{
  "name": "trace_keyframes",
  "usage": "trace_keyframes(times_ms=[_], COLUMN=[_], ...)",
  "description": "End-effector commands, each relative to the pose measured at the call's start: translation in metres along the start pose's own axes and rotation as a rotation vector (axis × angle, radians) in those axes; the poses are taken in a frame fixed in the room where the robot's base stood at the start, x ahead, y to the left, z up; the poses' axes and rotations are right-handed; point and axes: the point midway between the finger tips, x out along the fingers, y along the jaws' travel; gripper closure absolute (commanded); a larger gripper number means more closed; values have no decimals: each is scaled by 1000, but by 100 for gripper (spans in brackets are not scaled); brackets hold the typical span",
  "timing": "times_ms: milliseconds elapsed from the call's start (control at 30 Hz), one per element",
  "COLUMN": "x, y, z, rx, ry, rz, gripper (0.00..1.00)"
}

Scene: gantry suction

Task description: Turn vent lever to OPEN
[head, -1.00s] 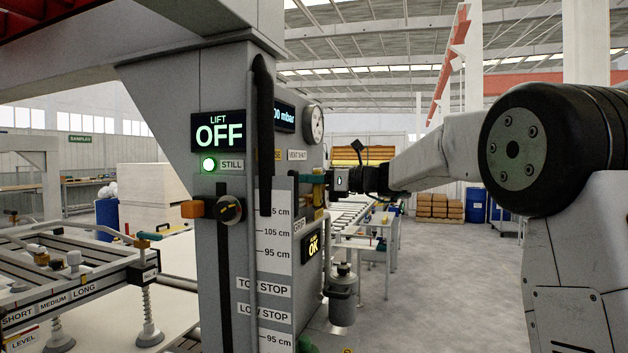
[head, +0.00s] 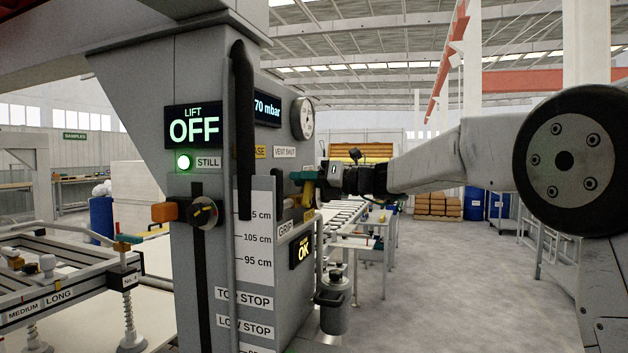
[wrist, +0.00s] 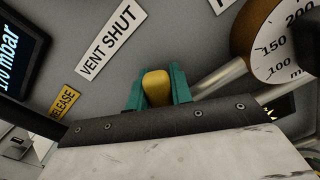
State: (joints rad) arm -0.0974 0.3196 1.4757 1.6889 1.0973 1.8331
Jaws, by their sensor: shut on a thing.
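My gripper (head: 307,181) is at the side of the grey column, just below the VENT SHUT label (head: 285,152). In the wrist view, its two teal fingers (wrist: 157,92) are shut on a yellow lever handle (wrist: 157,84), one finger on each side. The VENT SHUT label (wrist: 110,41) lies just left of the handle there, and the yellow RELEASE label (wrist: 62,104) lies farther left.
Open floor (head: 420,300) lies to the right.

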Motion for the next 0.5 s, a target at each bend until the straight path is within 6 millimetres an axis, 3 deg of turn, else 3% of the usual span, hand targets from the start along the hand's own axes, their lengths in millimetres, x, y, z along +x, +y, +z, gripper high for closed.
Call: trace_keyframes(times_ms=[433, 467, 500], x=[1, 1, 1], y=[-1, -1, -1], z=[-4, -4, -3], rx=[17, 17, 16], ry=[7, 7, 7], rz=[3, 3, 4], gripper=[100, 76, 64])
